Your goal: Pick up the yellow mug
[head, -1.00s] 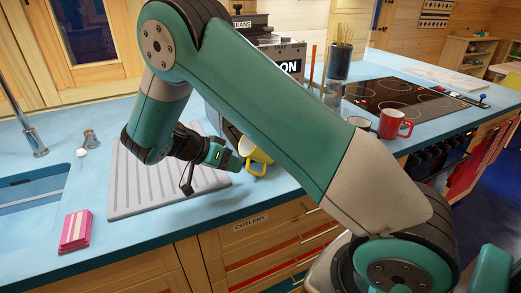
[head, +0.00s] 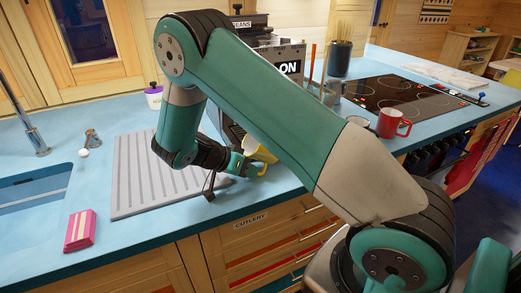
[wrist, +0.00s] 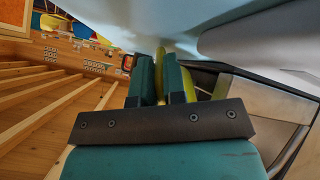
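The yellow mug (head: 262,153) is at the counter's front, right of the grey drainboard, in the head view. It looks tilted, and my arm hides part of it. My gripper (head: 254,167) is at the mug. In the wrist view, the fingers of my gripper (wrist: 162,82) are close together with a narrow yellow strip between them. More yellow of the mug (wrist: 193,84) shows beside the right finger. The gripper looks shut on the mug's wall or handle; I cannot tell which. Whether the mug touches the counter is hidden.
The grey drainboard (head: 135,180) lies left of my gripper. A dark machine (head: 285,68) stands behind the mug. A red mug (head: 391,123) and another mug (head: 358,121) stand to the right, near the cooktop (head: 400,97). A pink packet (head: 80,230) lies at the front left.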

